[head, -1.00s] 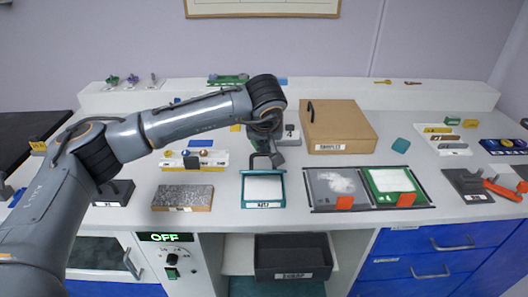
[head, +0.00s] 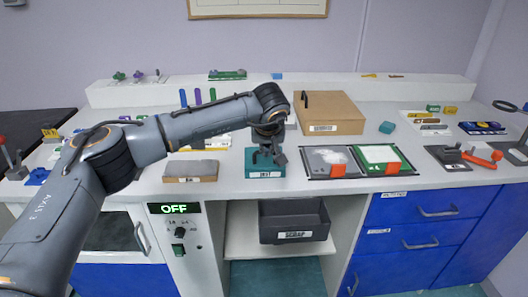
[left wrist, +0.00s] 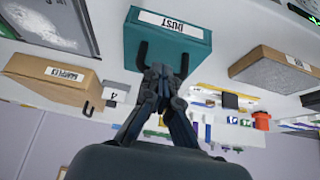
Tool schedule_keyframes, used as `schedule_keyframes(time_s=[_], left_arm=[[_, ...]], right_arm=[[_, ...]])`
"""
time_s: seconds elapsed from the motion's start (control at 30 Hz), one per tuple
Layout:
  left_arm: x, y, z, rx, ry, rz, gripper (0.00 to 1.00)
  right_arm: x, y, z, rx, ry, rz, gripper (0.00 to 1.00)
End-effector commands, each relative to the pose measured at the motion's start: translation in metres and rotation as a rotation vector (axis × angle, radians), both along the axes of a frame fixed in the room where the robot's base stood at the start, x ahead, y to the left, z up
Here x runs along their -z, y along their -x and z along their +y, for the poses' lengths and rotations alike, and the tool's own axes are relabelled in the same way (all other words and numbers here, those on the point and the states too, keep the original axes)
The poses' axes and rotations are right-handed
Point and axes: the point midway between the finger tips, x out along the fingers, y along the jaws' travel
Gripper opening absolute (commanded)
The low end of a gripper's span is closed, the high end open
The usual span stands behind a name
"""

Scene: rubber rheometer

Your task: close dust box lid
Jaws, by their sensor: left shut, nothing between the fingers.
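The teal dust box (head: 265,172), labelled DUST, stands near the counter's front edge in the middle of the head view. Its top looks teal and covered, with the lid lying down over it. The box also shows in the left wrist view (left wrist: 165,47), upside down, with a dark handle (left wrist: 184,66) whose two posts stand on the lid. My left gripper (head: 267,156) is shut and empty. Its fingertips (left wrist: 163,72) are at the lid, between the handle posts. I cannot tell whether they touch the lid. My right gripper is not in view.
The brown samples box (head: 330,115) stands behind right. A grey textured block (head: 190,171) lies to the left. A dark scrap bin (head: 293,229) sits on the shelf below.

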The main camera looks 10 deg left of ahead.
Motion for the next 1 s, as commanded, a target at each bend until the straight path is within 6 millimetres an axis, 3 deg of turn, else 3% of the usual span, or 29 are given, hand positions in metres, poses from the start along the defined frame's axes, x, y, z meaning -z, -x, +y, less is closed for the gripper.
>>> schedule_keyframes(time_s=[0.17,0.7,0.87,1.0], left_arm=[[0.012,-0.002,-0.001,0.000,-0.002,0.014,0.00],[0.015,-0.002,0.000,0.001,-0.004,0.020,0.00],[-0.004,-0.002,-0.003,0.001,-0.002,0.010,0.00],[-0.036,0.002,-0.010,0.002,-0.002,0.002,0.00]], right_arm=[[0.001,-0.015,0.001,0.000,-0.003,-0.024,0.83],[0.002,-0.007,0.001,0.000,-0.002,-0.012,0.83],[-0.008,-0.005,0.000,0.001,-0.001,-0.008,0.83],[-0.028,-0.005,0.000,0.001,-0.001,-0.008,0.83]])
